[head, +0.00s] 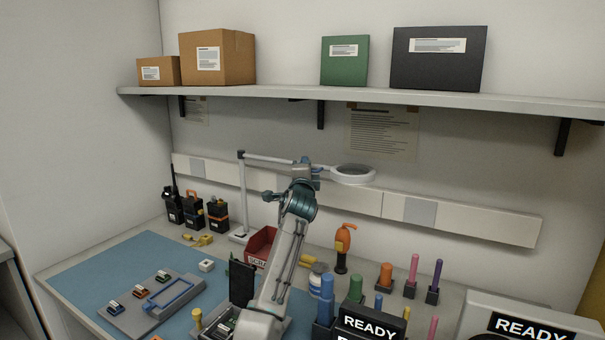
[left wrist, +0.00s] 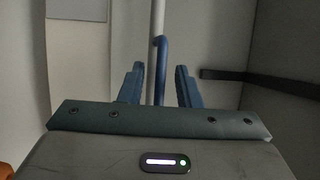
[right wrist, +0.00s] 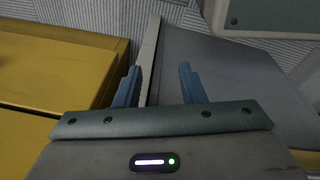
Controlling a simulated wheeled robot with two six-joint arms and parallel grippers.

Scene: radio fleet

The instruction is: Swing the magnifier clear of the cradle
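The magnifier (head: 352,182) is a white ring lens on a white jointed arm (head: 268,158) from an upright post (head: 243,195) at the back of the bench. My left gripper (head: 309,168) is at the magnifier arm, just left of the lens. In the left wrist view the fingers (left wrist: 158,85) are apart, with a blue bar (left wrist: 160,60) between them and gaps on both sides. A dark holder (head: 241,284) at bottom centre, partly hidden by my arm, may be the cradle. My right gripper (right wrist: 158,88) is open and empty, outside the head view.
A grey tray (head: 140,322) with a blue frame and small parts lies on the blue mat (head: 85,275). Several radios (head: 194,212) and a red bin (head: 262,243) stand behind. Coloured pegs (head: 413,270) and READY boxes (head: 530,328) are at right. A shelf (head: 290,96) runs above.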

